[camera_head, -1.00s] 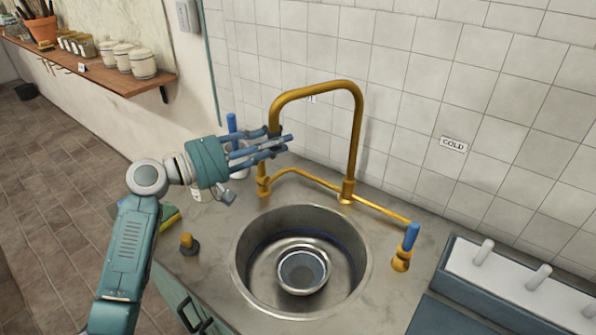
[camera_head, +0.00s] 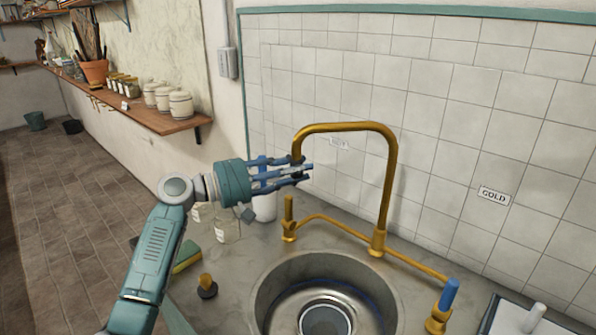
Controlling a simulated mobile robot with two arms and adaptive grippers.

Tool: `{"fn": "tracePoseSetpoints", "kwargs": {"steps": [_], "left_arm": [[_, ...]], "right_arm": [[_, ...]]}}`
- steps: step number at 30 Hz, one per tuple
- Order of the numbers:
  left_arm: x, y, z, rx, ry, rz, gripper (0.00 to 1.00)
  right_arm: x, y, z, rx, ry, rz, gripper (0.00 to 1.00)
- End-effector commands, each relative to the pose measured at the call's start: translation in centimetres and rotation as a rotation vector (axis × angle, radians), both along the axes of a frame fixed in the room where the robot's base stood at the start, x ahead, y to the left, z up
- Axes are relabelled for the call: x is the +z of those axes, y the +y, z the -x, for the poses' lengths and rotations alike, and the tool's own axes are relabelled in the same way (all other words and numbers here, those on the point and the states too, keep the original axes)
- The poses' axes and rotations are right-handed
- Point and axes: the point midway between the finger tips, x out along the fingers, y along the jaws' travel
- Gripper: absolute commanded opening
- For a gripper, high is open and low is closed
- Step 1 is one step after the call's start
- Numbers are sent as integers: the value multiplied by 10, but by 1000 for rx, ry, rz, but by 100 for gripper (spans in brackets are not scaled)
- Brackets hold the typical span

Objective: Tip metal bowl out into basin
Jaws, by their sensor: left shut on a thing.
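A round metal bowl (camera_head: 325,317) sits low in the round steel basin (camera_head: 262,287), cut off by the bottom edge of the view. It seems upright, and what is in it cannot be told. My left gripper (camera_head: 300,174) is left of and above the basin, at the downturned end of the brass tap spout (camera_head: 390,180). Its fingers are closed around the spout end, which they partly hide. My right gripper is out of view.
A brass tap handle (camera_head: 289,208) stands beneath my left gripper; a blue-handled one (camera_head: 448,296) is at the right.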

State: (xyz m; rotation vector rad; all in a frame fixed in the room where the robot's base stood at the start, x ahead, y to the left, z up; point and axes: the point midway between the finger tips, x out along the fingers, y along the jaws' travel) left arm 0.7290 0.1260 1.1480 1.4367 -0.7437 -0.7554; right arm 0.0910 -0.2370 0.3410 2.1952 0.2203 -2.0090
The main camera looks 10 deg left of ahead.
Motion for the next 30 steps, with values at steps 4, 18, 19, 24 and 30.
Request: {"fn": "tracePoseSetpoints", "kwargs": {"steps": [4,18,19,24,30], "left_arm": [[11,3,-1,6,-17,12,49],[4,12,7,4,-7,3,54],[4,16,10,4,-8,2,54],[4,45,30,6,-7,1,54],[5,78,54,7,-9,4,54]], "right_arm": [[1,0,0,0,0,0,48],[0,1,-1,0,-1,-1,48],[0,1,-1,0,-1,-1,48],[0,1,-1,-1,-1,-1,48],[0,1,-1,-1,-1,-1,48]]}}
